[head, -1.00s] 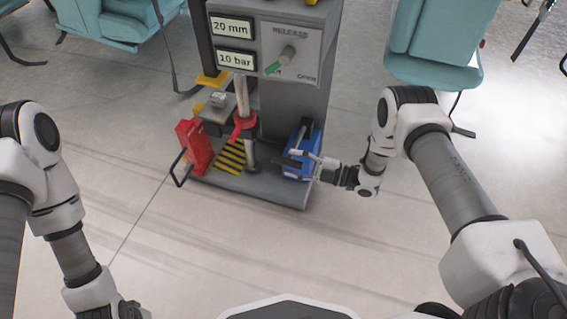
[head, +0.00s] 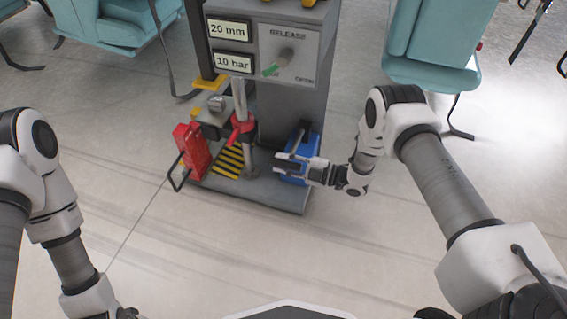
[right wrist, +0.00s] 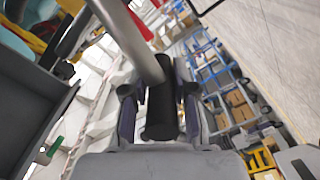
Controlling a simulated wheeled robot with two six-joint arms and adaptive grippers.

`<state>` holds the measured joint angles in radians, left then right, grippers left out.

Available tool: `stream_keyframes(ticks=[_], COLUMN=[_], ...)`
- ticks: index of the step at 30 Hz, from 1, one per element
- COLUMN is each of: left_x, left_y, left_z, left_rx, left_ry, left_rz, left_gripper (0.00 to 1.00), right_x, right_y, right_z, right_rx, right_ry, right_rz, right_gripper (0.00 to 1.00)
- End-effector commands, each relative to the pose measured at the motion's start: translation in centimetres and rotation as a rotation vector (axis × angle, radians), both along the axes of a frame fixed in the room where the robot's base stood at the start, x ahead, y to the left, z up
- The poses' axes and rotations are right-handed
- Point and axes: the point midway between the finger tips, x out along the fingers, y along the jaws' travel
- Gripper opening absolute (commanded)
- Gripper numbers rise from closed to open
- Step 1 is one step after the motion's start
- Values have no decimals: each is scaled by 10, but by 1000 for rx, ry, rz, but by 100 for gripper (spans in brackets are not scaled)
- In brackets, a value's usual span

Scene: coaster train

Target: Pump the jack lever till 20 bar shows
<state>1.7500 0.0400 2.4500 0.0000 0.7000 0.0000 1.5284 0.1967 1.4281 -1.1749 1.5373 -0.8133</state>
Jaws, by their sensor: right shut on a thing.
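The jack lever is a grey metal rod with a black grip (right wrist: 161,112). My right gripper (right wrist: 160,108) is shut around that grip in the right wrist view. In the head view my right gripper (head: 281,166) is low in front of the blue jack pump (head: 312,147), and it hides part of the lever. The pressure display (head: 233,63) reads 10 bar. The display above it (head: 229,30) reads 20 mm. The release knob (head: 276,64) has its green pointer turned to the lower left. My left gripper (head: 127,313) is cut off at the bottom edge.
The grey stand has a base plate (head: 270,195) with a striped yellow and black patch (head: 230,160). A red block (head: 190,148) with a black handle stands at its left. Teal seats (head: 433,45) stand behind on both sides. The floor in front is clear.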

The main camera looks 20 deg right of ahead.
Motion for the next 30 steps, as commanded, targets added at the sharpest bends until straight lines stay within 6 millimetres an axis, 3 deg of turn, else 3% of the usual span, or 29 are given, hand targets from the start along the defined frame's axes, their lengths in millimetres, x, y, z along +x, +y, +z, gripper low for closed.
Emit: stream_keyframes(ticks=[15, 25, 30], left_x=[0, 0, 0], left_y=[0, 0, 0], left_z=[44, 53, 54], left_rx=[0, 0, 0], left_ry=[0, 0, 0], left_rz=[0, 0, 0], left_gripper=[39, 39, 39], right_x=[26, 53, 63], right_y=[-17, -35, -42], right_z=[74, 109, 119], right_rx=[187, 317, 318], right_ry=[266, 460, 460], right_rz=[-3, -2, -3], right_gripper=[0, 0, 0])
